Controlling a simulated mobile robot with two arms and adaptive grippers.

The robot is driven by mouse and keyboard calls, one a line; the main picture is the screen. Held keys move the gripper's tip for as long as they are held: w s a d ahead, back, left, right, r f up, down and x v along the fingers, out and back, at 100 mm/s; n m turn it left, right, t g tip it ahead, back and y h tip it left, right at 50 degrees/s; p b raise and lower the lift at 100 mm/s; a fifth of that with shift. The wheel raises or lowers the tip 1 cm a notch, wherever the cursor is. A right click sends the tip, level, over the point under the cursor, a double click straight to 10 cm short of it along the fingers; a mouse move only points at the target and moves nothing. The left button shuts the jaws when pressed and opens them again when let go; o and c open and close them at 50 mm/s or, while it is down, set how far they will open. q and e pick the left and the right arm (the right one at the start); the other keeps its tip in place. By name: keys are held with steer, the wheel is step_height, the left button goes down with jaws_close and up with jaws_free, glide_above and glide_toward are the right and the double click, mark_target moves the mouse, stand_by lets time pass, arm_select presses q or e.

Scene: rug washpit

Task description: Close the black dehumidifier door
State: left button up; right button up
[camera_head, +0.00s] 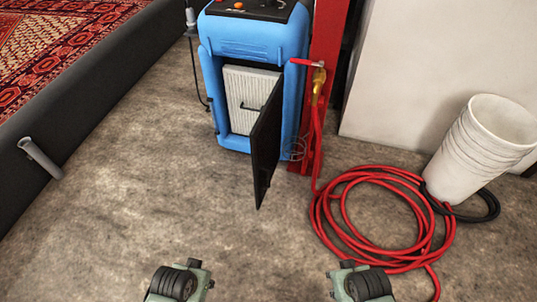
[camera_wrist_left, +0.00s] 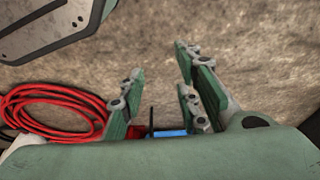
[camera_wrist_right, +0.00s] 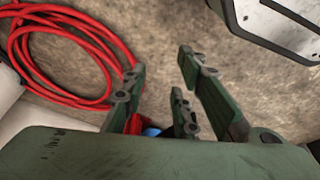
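The blue dehumidifier (camera_head: 258,42) stands upright at the top middle of the head view. Its black door (camera_head: 265,150) is swung open, hinged at the right side of the opening and sticking out toward me. A pale ribbed filter with a dark handle (camera_head: 251,95) shows inside. A blue sliver of the dehumidifier shows in the left wrist view (camera_wrist_left: 170,133). My left gripper (camera_wrist_left: 157,72) and right gripper (camera_wrist_right: 160,62) are open and empty, well apart from the door. In the head view only my wrist parts show at the bottom edge; the fingers are hidden.
A coiled red hose (camera_head: 385,225) lies right of the door, running up to a brass tap (camera_head: 319,85) on a red post (camera_head: 328,40). Stacked white buckets (camera_head: 480,150) tilt at the right. A dark platform with a patterned rug (camera_head: 50,35) is at left. The floor before the door is clear.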

arm_select(q)
steer(key=shift+w+a, duration=0.35)
steer(key=shift+a, duration=0.15)
arm_select(e)
steer(key=shift+a, duration=0.45)
